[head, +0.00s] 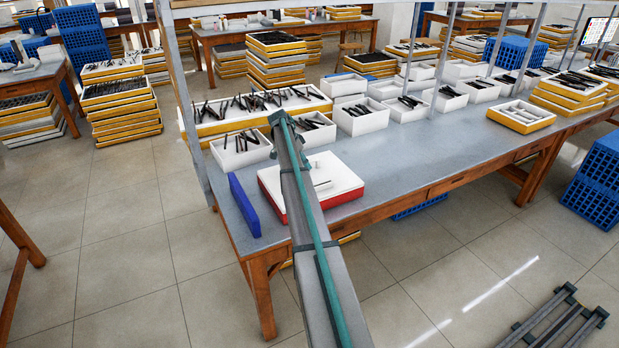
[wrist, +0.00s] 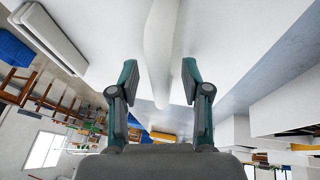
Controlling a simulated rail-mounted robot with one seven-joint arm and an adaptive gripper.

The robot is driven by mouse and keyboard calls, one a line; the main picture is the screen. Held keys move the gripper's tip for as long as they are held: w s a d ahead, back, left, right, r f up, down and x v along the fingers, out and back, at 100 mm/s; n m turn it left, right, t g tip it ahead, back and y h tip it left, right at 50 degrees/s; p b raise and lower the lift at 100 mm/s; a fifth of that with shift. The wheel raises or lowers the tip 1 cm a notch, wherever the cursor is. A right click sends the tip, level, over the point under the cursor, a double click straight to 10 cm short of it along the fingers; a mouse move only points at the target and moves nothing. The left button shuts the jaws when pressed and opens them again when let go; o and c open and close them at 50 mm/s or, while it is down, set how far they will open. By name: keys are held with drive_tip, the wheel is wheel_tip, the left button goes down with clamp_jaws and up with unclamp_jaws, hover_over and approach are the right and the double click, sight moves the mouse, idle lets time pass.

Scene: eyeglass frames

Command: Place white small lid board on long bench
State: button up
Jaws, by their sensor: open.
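The white lid board (head: 345,172) lies flat on a red-sided box (head: 345,199) at the near left end of the long bench (head: 430,150). A small raised white handle (head: 322,185) shows on it, just right of my arm. In the wrist view, my gripper (wrist: 159,70) is open, with its two teal fingers apart. A long white rounded piece (wrist: 160,45), apparently the handle, lies between the fingers, with white surface on both sides. I see no finger closed on it. My arm covers part of the lid board in the head view, and the fingers are hidden there.
A blue board (head: 244,206) stands at the bench's left end. White boxes with dark frames (head: 240,150) line the back of the bench. Metal shelf posts (head: 445,50) rise there. The bench front, right of the red-sided box, is clear. A yellow-edged tray (head: 520,116) sits farther right.

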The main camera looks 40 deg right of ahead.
drive_tip(key=shift+f, duration=0.25)
idle(0.5)
clamp_jaws()
idle(0.4)
